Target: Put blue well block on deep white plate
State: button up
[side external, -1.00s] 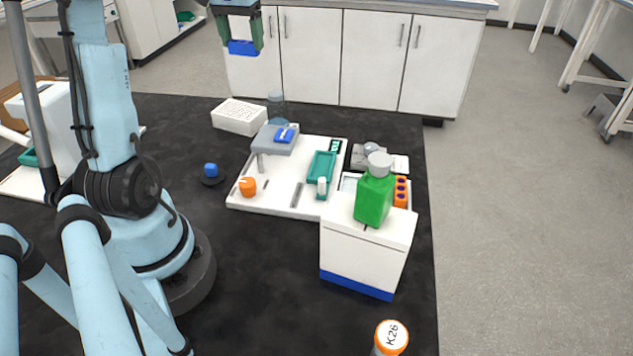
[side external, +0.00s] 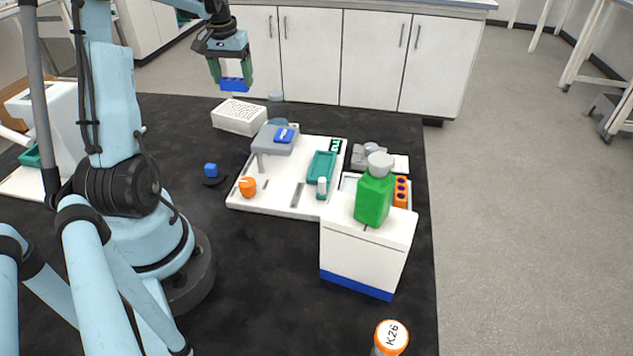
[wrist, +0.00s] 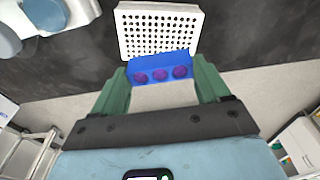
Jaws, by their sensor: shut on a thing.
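The blue well block (side external: 235,85) is between the fingers of my gripper (side external: 234,80), held in the air above and behind the white plate in the side view. In the wrist view the block (wrist: 161,68) shows several purple wells and sits between the two green fingers of my gripper (wrist: 163,80). The deep white plate (side external: 239,117) is a white block with a grid of holes at the back of the black bench. In the wrist view the plate (wrist: 158,28) lies just beyond the block, and the block overlaps its near edge in the picture.
A white tray (side external: 272,207) right of the plate carries a grey stand (side external: 276,140), a teal dish (side external: 321,166) and an orange piece (side external: 247,187). A green bottle (side external: 374,200) stands on a white box (side external: 365,250). A small blue object (side external: 211,170) is on the left.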

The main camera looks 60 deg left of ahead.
aim_at(235, 91)
jog(key=shift+f, duration=2.7)
jog(key=o, duration=1)
jog(key=shift+f, duration=0.15)
notch_tip(235, 91, up, 12)
jog(key=s+d, duration=0.1)
jog(key=w+d+r+m+t, duration=0.15)
jog(key=w+d, duration=0.25)
jog(key=d, duration=0.6)
jog(key=s+d+f+m+t, duration=0.1)
jog(key=d+m, duration=0.1)
jog(key=d, duration=0.6)
jog(key=s+d+f+m+t, duration=0.1)
jog(key=d+f+m+t, duration=0.1)
jog(key=d, duration=0.7)
jog(key=s+d+f+m+t+h, duration=0.1)
jog(key=d+f+m, duration=0.1)
jog(key=d, duration=0.6)
jog(key=shift+s+d+f+m+t, duration=0.2)
jog(key=shift+m+t, duration=0.15)
jog(key=shift+m, duration=0.4)
